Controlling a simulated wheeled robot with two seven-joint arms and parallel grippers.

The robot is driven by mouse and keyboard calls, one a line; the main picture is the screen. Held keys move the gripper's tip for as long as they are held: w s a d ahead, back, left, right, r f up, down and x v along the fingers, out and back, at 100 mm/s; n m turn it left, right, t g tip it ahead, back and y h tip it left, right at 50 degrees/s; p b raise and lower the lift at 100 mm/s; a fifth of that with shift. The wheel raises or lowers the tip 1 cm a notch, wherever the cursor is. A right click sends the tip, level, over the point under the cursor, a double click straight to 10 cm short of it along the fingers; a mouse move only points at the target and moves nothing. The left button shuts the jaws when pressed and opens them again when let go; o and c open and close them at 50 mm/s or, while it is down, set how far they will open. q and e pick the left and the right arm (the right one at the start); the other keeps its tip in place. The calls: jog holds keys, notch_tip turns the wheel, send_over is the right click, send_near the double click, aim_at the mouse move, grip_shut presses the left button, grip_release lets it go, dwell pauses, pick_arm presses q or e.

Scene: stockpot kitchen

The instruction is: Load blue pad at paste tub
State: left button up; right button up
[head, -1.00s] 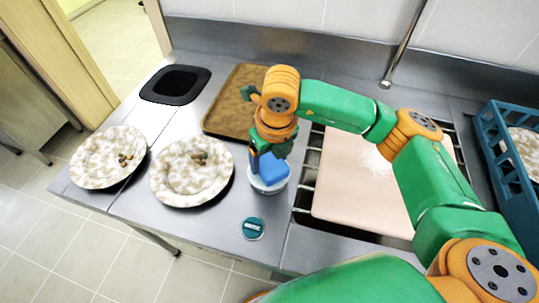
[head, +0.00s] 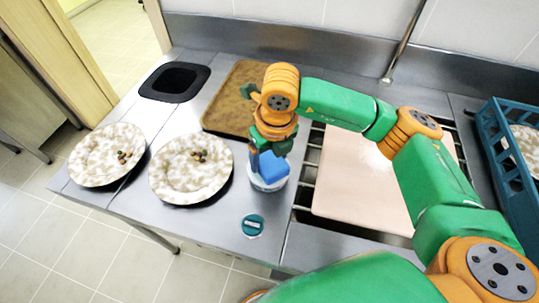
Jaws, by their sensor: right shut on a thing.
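The blue pad (head: 273,167) is held in my right gripper (head: 268,155), which is shut on it and points down. The pad is at the mouth of the paste tub (head: 268,186), a small white tub on the steel counter. The pad and gripper hide most of the tub's opening, so I cannot tell how deep the pad sits. A round teal lid (head: 253,225) lies on the counter in front of the tub. My left gripper is not in view.
Two patterned plates with small scraps, one far left (head: 107,155) and one nearer (head: 191,169), stand left of the tub. A brown tray (head: 228,103) and a black-rimmed opening (head: 174,83) lie behind. A pale board (head: 360,190) and blue rack (head: 487,135) are right.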

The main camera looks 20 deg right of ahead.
aim_at(270, 160)
jog(key=shift+f+b, duration=0.25)
jog(key=shift+b, duration=0.25)
dwell(0.8)
dwell(0.4)
notch_tip(270, 160, up, 7)
jog(key=p, duration=0.4)
jog(key=shift+r+p, duration=0.1)
jog(key=shift+p, duration=0.25)
dwell(0.4)
